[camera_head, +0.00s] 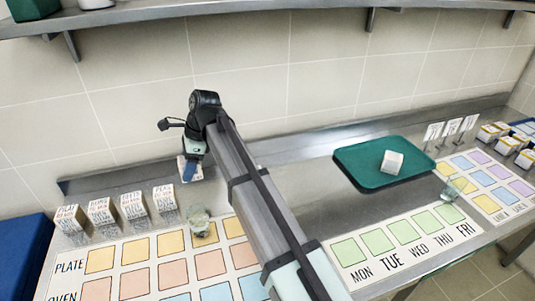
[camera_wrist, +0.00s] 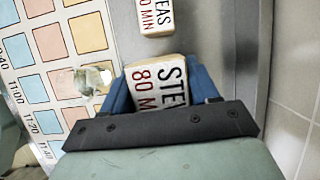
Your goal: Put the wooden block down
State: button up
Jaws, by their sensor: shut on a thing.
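My gripper (camera_head: 190,170) is shut on a white wooden block (camera_head: 181,168) at the back left of the counter. In the wrist view the held block (camera_wrist: 158,88) sits between the two blue fingers, and its printed face reads in part "STE" and "80 M". My gripper covers its lower end in that view. I cannot tell whether the block touches the counter. Another printed block (camera_wrist: 156,17), reading in part "EAS", lies just ahead of the held one, apart from it.
Several printed blocks (camera_head: 103,214) stand in a row at the left. A planning sheet (camera_head: 130,255) with coloured squares lies in front, with a clear glass-like object (camera_head: 200,226) on it. A green tray (camera_head: 352,157) with a white block (camera_head: 392,162) is at right. The wall (camera_head: 240,70) is close behind.

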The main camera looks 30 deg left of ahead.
jog(key=w+d+m+t, duration=0.5)
jog(key=w+d+m, duration=0.9)
jog(key=w+d, duration=3.9)
jog(key=shift+y, duration=0.5)
jog(key=shift+s+d+f, duration=0.25)
jog(key=shift+f, duration=1.3)
jog(key=shift+s+d+f, duration=0.2)
jog(key=shift+f, duration=1.35)
jog(key=shift+s+d+f, duration=0.25)
jog(key=shift+f, duration=1.3)
jog(key=o, duration=1.1)
jog(key=shift+f, duration=0.1)
